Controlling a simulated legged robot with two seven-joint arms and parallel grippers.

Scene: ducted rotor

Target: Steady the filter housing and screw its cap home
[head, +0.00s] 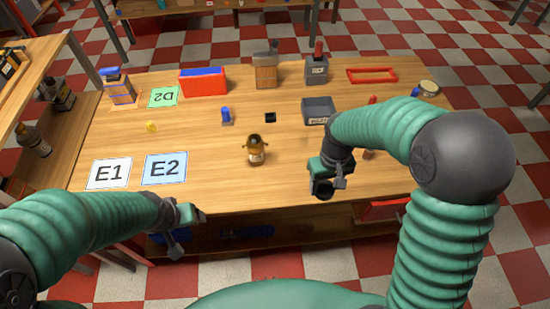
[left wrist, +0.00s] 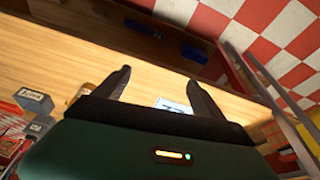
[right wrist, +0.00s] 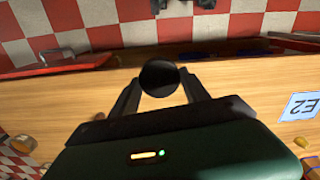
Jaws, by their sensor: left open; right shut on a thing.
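The brown filter housing (head: 256,150) stands upright on the table near the middle, with a dark open top and a pale label. My right gripper (head: 328,186) is shut on a round black cap (right wrist: 159,78) and holds it near the table's front edge, right of the housing and apart from it. My left gripper (head: 187,234) is open and empty, in front of the table's front edge, left of the housing. In the left wrist view a brown piece, likely the housing (left wrist: 84,92), shows partly hidden behind the gripper.
Cards E1 (head: 109,173) and E2 (head: 165,168) lie at the front left. A blue-topped piece (head: 227,117), a small black block (head: 270,118) and a grey bin (head: 318,110) stand behind the housing. A red box (head: 203,83) is farther back. The table around the housing is clear.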

